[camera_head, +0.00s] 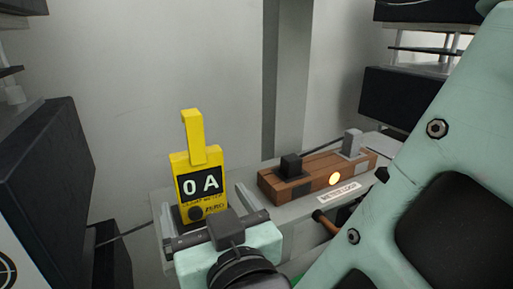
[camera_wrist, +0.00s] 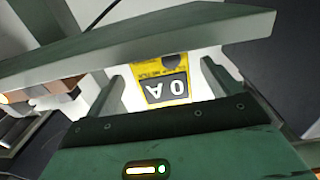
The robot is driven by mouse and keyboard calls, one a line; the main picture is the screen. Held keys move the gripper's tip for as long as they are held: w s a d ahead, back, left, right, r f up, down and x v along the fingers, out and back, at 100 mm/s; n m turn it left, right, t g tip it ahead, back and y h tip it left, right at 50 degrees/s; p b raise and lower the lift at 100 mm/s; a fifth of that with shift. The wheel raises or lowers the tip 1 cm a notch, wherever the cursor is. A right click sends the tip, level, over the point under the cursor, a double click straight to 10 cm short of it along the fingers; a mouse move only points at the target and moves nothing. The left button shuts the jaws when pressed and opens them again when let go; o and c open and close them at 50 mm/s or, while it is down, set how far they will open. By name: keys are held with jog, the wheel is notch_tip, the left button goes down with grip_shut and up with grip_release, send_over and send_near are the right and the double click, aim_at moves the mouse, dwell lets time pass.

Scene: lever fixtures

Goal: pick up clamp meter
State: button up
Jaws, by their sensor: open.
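The clamp meter (camera_head: 187,163) is yellow with a black display reading "0 A" and a yellow jaw piece on top. It stands upright on a pale grey ledge (camera_head: 163,205) in the head view. My gripper (camera_head: 217,231) is just in front of its lower part, and partly hides its base. In the wrist view the meter (camera_wrist: 164,88) appears upside down, between the two spread fingers of my gripper (camera_wrist: 161,86). The fingers are open with nothing held. Whether they touch the meter's sides cannot be told.
A black box (camera_head: 45,180) stands at left. Black equipment (camera_head: 402,95) is at upper right. A pale wall is behind.

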aim_at(203, 196)
jog(key=p+x, duration=0.1)
jog(key=x, duration=0.2)
jog(key=shift+w+a+r, duration=0.15)
jog(key=c, duration=1.2)
jog(key=shift+r, duration=0.15)
